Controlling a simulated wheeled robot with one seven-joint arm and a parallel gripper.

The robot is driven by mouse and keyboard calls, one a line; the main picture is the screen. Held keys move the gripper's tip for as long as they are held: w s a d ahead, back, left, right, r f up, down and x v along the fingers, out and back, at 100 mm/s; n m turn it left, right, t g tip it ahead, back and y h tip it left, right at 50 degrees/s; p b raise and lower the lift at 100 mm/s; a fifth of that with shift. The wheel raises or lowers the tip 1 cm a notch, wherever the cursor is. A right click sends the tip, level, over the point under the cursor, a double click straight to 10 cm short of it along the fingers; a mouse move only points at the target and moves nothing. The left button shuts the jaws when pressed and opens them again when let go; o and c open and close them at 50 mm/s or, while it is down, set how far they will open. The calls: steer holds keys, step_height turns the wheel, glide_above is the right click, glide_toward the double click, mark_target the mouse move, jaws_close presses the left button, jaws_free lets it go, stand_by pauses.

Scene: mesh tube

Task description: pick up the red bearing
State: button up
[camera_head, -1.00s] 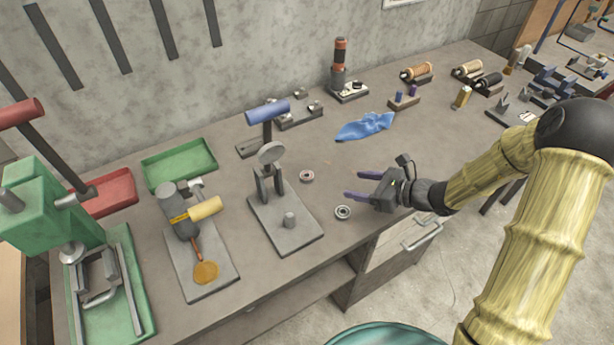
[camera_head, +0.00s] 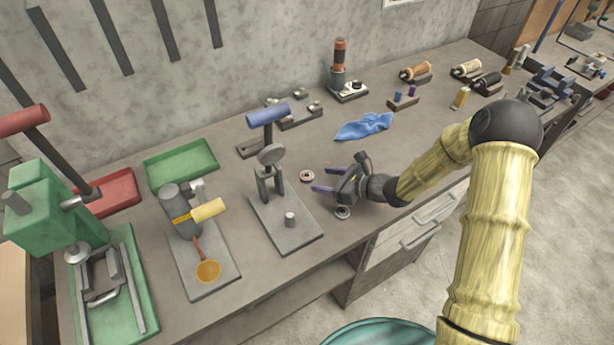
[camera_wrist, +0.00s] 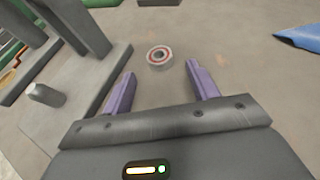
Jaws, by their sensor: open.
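The red bearing (camera_head: 307,176) is a small ring with a reddish band, lying flat on the grey workbench. In the wrist view the red bearing (camera_wrist: 159,57) lies just beyond and between my two purple fingertips. My gripper (camera_head: 320,180) is open and empty, low over the bench with its fingers toward the bearing; it also shows in the wrist view (camera_wrist: 162,70). A second, grey bearing (camera_head: 343,212) lies on the bench beneath or beside my gripper, partly hidden by it.
A grey press stand (camera_head: 284,233) with a blue-handled lever and a short post stands just left of the red bearing. A blue cloth (camera_head: 364,126) lies behind to the right. A green tray (camera_head: 181,160) and a red tray (camera_head: 108,193) sit further left. Bare bench surrounds the bearing on its right.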

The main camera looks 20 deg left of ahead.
mark_target(304, 175)
steer(key=p+x, duration=0.1)
steer(key=x, duration=0.4)
steer(key=shift+a+r+p, duration=0.1)
steer(key=shift+r+p, duration=0.05)
steer(key=shift+p, duration=0.15)
steer(key=c, duration=1.1)
steer(key=shift+r, duration=0.15)
step_height(304, 175, up, 10)
steer(key=shift+f+b, duration=0.1)
steer(key=shift+b, duration=0.65)
